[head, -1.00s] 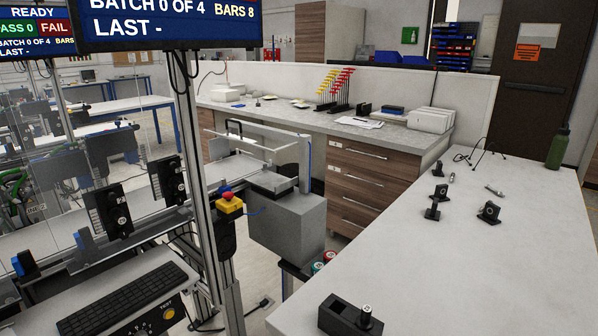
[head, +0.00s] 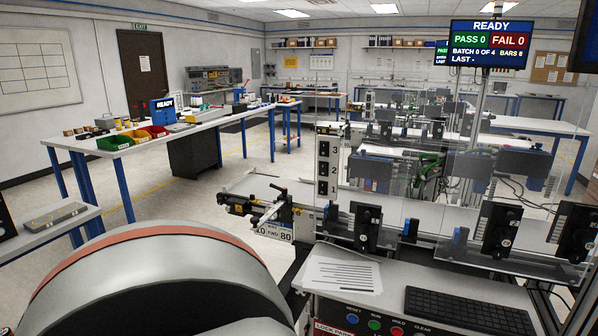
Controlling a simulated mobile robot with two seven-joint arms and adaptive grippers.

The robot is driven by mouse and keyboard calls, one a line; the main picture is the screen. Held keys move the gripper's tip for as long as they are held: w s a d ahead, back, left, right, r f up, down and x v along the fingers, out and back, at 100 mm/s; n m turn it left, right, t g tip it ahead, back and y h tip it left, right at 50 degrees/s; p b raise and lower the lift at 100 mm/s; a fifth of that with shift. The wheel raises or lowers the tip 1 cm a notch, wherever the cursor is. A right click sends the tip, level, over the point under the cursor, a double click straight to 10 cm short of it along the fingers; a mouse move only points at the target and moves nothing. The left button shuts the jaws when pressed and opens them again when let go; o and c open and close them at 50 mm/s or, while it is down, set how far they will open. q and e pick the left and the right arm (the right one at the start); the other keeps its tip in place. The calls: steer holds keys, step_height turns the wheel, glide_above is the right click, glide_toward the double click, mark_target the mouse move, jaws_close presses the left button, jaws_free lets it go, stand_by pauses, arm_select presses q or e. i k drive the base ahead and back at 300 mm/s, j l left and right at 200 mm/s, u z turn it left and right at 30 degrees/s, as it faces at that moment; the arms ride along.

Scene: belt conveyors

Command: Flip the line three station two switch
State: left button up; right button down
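A tall clear plate at the near conveyor carries a column of small black switches marked 3, 2 and 1. The switch beside the 2 (head: 323,168) is in the middle, between the switch beside the 3 (head: 324,149) and the switch beside the 1 (head: 322,187). Their lever positions are too small to tell. Larger black units with knobs stand along the near conveyor, one at the left (head: 369,226) and one farther right (head: 499,231). I cannot tell which line each belongs to. Neither gripper is in view.
A sloping desk with a keyboard (head: 465,309), a paper sheet (head: 343,274) and coloured buttons (head: 374,323) stands in front of the near conveyor. A display reading READY (head: 490,44) hangs above. A white bench (head: 190,131) with coloured bins stands at left. Open floor lies between.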

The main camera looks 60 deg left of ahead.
mark_target(323, 167)
steer(key=u, duration=1.9)
